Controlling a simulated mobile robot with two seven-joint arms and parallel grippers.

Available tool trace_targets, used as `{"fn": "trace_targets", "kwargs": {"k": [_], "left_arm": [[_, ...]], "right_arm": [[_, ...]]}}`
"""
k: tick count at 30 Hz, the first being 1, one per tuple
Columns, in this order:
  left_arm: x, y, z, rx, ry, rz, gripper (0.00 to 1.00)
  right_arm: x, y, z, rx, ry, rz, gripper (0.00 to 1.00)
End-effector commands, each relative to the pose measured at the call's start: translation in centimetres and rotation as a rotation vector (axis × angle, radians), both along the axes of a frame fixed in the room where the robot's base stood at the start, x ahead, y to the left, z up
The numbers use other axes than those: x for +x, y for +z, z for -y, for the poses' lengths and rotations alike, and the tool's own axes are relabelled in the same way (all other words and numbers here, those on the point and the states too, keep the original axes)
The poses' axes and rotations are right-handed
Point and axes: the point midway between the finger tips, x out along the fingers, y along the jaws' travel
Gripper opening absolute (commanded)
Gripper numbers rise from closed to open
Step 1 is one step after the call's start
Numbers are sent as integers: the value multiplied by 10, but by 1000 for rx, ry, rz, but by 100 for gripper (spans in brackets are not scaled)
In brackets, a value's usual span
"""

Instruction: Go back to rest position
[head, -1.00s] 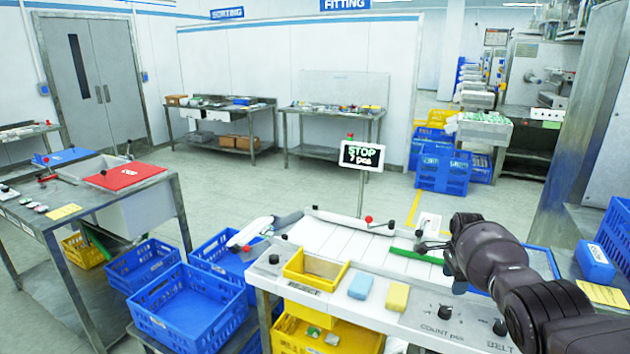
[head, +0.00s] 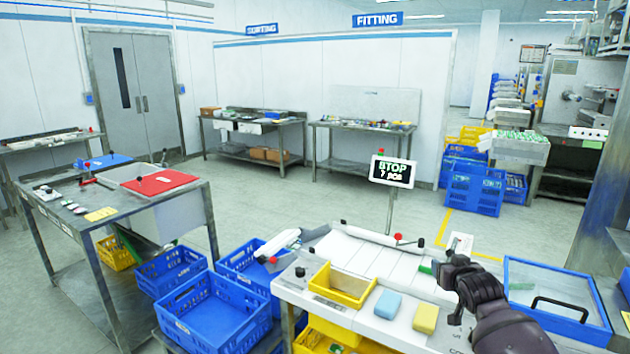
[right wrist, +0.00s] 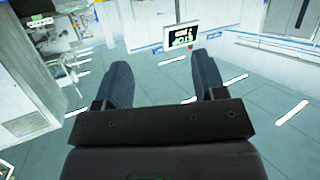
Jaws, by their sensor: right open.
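My right arm comes in from the lower right of the head view, and its dark gripper end (head: 450,270) is above the right part of the white bench (head: 300,292). In the right wrist view my right gripper (right wrist: 162,85) is open, with two dark fingers spread apart and nothing between them. My left gripper is not in either view.
On the bench are a yellow tray (head: 343,285), a blue block (head: 388,305) and a yellow block (head: 426,318). A blue-framed panel (head: 556,297) is right of my arm. Blue crates (head: 212,312) stand left.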

Motion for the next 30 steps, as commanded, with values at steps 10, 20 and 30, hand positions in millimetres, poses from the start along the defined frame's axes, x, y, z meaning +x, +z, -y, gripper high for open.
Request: {"fn": "trace_targets", "kwargs": {"k": [10, 20, 30], "left_arm": [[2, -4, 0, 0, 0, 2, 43], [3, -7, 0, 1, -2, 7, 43], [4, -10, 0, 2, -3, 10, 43]], "right_arm": [[-124, -61, -47, -161, 145, 118, 64], [-251, -116, -69, -130, 160, 84, 64], [-383, -199, -68, -56, 101, -135, 64]]}}
